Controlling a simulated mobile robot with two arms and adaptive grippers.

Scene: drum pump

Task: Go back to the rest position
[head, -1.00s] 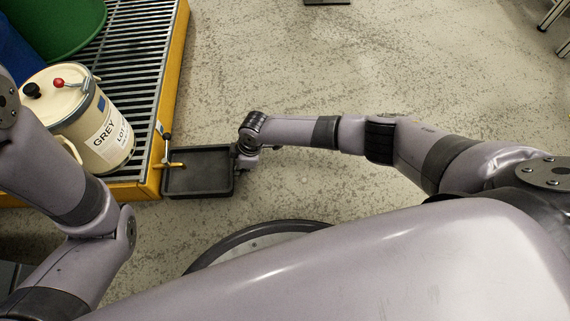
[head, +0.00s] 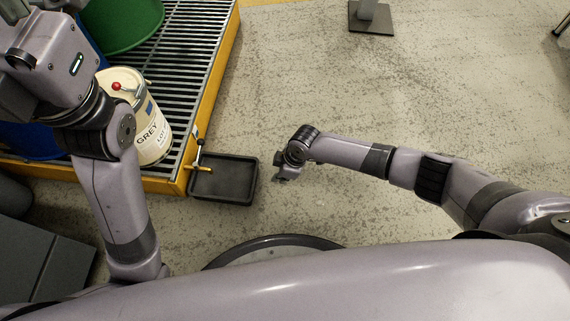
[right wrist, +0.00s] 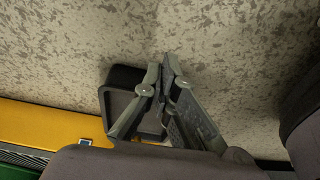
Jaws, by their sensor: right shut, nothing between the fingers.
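My right gripper (head: 280,176) is over the bare floor, just right of the black tray (head: 222,200) in the head view. In the right wrist view my right gripper's fingertips (right wrist: 167,65) meet, with nothing between them. The tray's dark rim (right wrist: 122,74) shows behind the fingers there. My left arm rises along the left side of the head view, with its wrist at the upper left. I cannot make out its fingers in the frame.
A yellow spill pallet (head: 216,92) with a dark grating stands at the left. It bears a cream can (head: 152,135) marked GREY and a green drum (head: 122,22). A small brass tap (head: 203,168) sits at the tray's edge.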

